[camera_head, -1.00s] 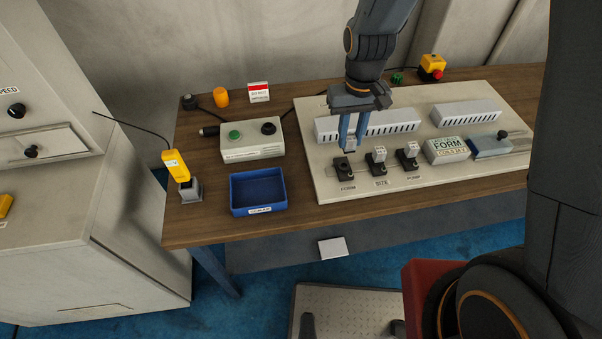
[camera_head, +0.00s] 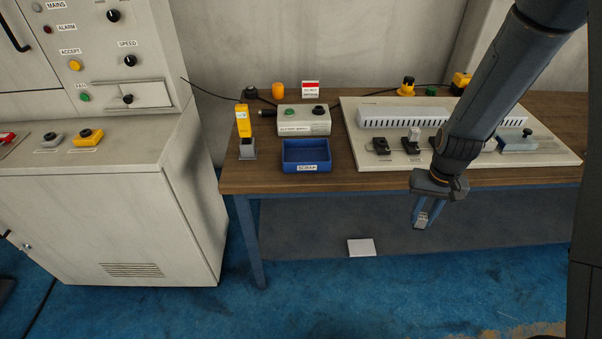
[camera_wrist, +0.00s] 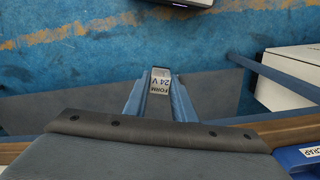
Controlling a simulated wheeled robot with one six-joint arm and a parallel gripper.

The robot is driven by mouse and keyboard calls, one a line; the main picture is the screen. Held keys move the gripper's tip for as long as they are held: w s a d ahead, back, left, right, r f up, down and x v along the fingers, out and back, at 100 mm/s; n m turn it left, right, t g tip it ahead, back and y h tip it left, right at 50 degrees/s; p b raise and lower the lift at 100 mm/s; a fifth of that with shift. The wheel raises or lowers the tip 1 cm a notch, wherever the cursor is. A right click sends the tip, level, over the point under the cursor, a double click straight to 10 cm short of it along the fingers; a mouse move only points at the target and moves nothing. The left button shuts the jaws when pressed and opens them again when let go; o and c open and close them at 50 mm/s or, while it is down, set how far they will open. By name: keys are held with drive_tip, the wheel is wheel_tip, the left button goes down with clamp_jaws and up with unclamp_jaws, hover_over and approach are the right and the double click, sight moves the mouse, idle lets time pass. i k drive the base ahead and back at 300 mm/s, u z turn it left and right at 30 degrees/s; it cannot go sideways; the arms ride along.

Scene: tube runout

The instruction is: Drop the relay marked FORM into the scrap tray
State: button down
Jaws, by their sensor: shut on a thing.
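My gripper (camera_head: 421,222) is shut on a small pale relay (camera_head: 422,219), held in front of the table's front edge. In the wrist view the relay (camera_wrist: 161,80) between the blue fingers reads "FORM 24 V". The blue scrap tray (camera_head: 305,168), labelled SCRAP, sits on the table to the left of my gripper and looks empty. A corner of the tray (camera_wrist: 300,160) shows at the lower right of the wrist view. The FORM socket (camera_head: 378,146) on the panel is empty.
The wooden table (camera_head: 270,184) carries a grey control box (camera_head: 303,121) behind the tray and a yellow handheld device (camera_head: 242,120) to its left. A pale panel (camera_head: 375,161) with sockets lies at right. A white cabinet (camera_head: 110,220) stands at left.

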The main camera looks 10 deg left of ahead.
sight(310, 157)
drive_tip(key=k, duration=0.5)
drive_tip(key=z, duration=1.35)
drive_tip(key=i, duration=1.1)
drive_tip(key=u, duration=2.75)
